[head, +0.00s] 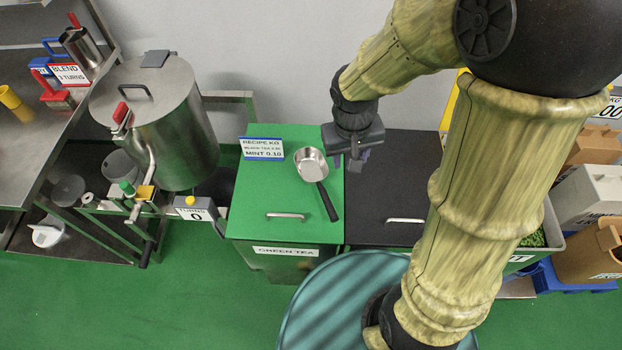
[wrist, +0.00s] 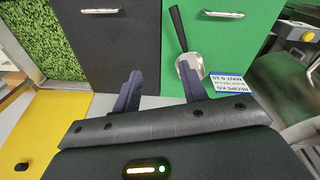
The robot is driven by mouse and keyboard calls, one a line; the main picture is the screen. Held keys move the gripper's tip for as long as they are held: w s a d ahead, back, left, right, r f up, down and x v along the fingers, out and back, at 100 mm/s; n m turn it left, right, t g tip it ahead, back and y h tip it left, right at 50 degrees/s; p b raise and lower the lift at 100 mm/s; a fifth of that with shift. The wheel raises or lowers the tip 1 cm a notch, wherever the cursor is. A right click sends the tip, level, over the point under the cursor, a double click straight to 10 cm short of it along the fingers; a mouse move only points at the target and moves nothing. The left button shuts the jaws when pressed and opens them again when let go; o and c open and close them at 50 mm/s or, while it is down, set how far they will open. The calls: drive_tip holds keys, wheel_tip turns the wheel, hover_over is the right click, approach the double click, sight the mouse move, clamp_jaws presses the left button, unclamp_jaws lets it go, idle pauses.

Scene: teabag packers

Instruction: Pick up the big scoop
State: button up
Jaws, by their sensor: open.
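The big scoop (head: 311,165) is a steel bowl with a black handle. It lies on the green lid of the green tea bin (head: 245,200), its handle pointing toward the lid's front right. In the wrist view the scoop (wrist: 191,66) lies beyond my fingers, right of centre, with its handle pointing up the picture. My gripper (head: 355,160) is open and empty. It hangs to the right of the scoop, near the seam between the green lid and the black lid, apart from the scoop. Its two fingers also show in the wrist view (wrist: 160,92).
A black-lidded bin (head: 400,180) stands right of the green one. A recipe card (head: 262,149) stands on the green lid behind and left of the scoop. A steel blending drum (head: 160,120) stands at the left. Boxes (head: 590,190) and a teal round surface (head: 330,300) are nearby.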

drive_tip(key=n+h+b, duration=0.1)
drive_tip(key=n+b, duration=0.1)
drive_tip(key=b, duration=0.3)
hover_over(324, 195)
drive_tip(key=s+a, duration=0.2)
drive_tip(key=a, duration=0.1)
wheel_tip(324, 195, down, 8)
drive_tip(key=shift+w+a, duration=0.1)
drive_tip(key=shift+w, duration=0.05)
drive_tip(key=f, duration=0.4)
drive_tip(key=d+f, duration=0.1)
drive_tip(key=f, duration=0.3)
drive_tip(key=w+d+f, duration=0.1)
drive_tip(key=f, duration=0.3)
drive_tip(key=shift+d, duration=0.15)
drive_tip(key=shift+f, duration=0.1)
drive_tip(key=shift+w+d+f, duration=0.1)
drive_tip(key=shift+d+f, duration=0.1)
drive_tip(key=shift+f, duration=0.6)
drive_tip(key=shift+w+d+f, duration=0.15)
drive_tip(key=shift+f, duration=0.7)
drive_tip(key=shift+w+d+f, duration=0.1)
drive_tip(key=shift+d+f, duration=0.1)
drive_tip(key=shift+f, duration=0.6)
